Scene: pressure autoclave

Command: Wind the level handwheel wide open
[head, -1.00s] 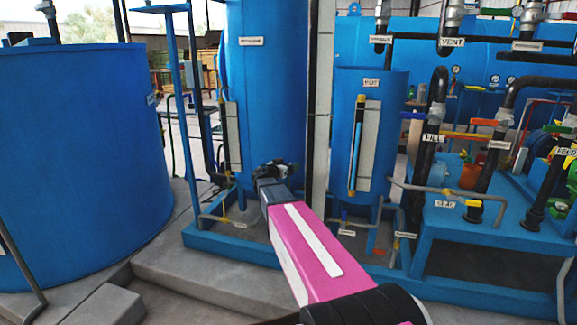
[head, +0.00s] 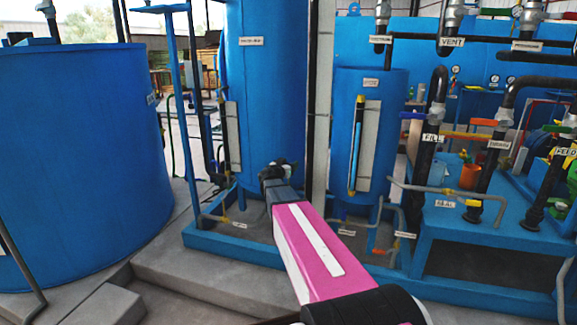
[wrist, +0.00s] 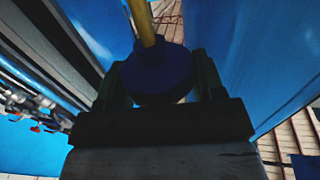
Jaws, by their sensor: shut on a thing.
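In the wrist view a dark blue round handwheel (wrist: 160,78) on a yellow stem (wrist: 144,22) sits between my two fingers. I take it for the level handwheel; no label on it is readable. My gripper (head: 278,169) is shut on it, with a finger on each side. In the head view my gripper is in front of the lower part of the tall blue tank (head: 266,95), and the handwheel cannot be made out there. How far it is wound cannot be told.
A smaller blue tank (head: 341,110) with a blue-and-yellow gauge stands to the right. Labelled black pipes (head: 431,110) with coloured levers are farther right. A large blue vat (head: 75,170) fills the left. A raised concrete plinth and step (head: 200,280) lie below my arm.

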